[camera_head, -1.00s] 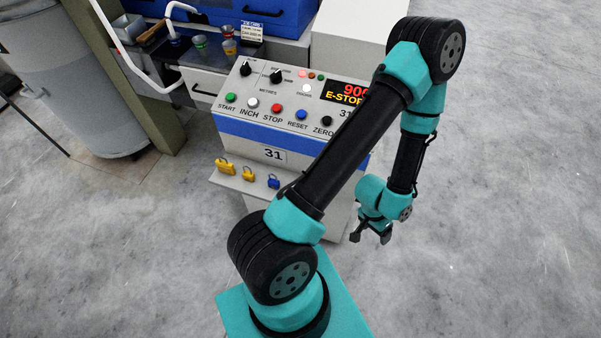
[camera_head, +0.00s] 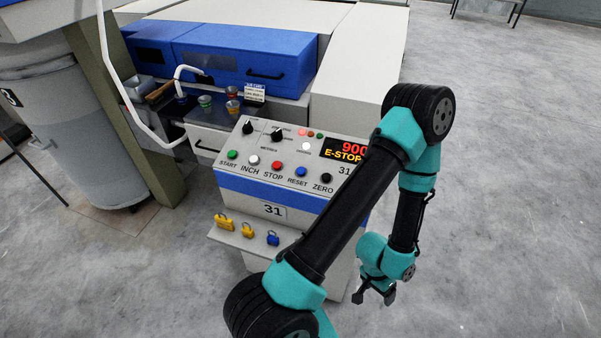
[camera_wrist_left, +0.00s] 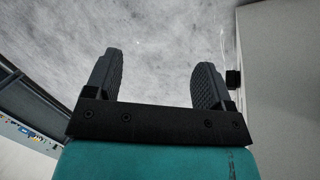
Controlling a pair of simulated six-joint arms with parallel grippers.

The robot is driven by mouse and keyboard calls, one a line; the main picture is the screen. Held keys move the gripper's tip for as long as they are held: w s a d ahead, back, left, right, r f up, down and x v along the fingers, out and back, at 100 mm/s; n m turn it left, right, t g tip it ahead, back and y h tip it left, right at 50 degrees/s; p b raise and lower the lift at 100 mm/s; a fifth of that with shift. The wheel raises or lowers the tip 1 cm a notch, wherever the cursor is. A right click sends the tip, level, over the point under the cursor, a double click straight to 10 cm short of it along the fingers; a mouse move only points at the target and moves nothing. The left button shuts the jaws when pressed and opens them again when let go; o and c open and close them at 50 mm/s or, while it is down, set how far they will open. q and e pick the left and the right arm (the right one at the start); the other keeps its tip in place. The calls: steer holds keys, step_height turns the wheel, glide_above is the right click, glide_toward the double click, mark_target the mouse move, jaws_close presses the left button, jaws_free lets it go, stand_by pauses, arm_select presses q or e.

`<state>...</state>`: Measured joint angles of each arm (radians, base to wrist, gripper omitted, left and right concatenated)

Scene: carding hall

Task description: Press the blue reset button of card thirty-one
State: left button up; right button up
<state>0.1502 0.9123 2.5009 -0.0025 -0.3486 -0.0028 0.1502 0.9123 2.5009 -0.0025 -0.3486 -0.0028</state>
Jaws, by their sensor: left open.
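The blue reset button (camera_head: 300,172) sits on the sloped top of the card 31 console (camera_head: 262,186), above the label RESET. It is between the red STOP button (camera_head: 277,166) and the black ZERO button (camera_head: 326,178). My left gripper (camera_head: 375,297) hangs low to the right of the console, well below the button panel and apart from the button. In the left wrist view its two fingers (camera_wrist_left: 157,70) are spread with only grey floor between them. My right gripper is not in view.
The console display (camera_head: 343,150) reads 900 and E-STOP. My left arm passes in front of the console's right side. Padlocks (camera_head: 247,231) are on a ledge below the panel. A blue and white machine (camera_head: 240,50) stands behind. A grey bin (camera_head: 75,140) is at left; floor at right is clear.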

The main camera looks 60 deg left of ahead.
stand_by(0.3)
arm_select(q)
jaws_close()
stand_by(0.6)
stand_by(1.0)
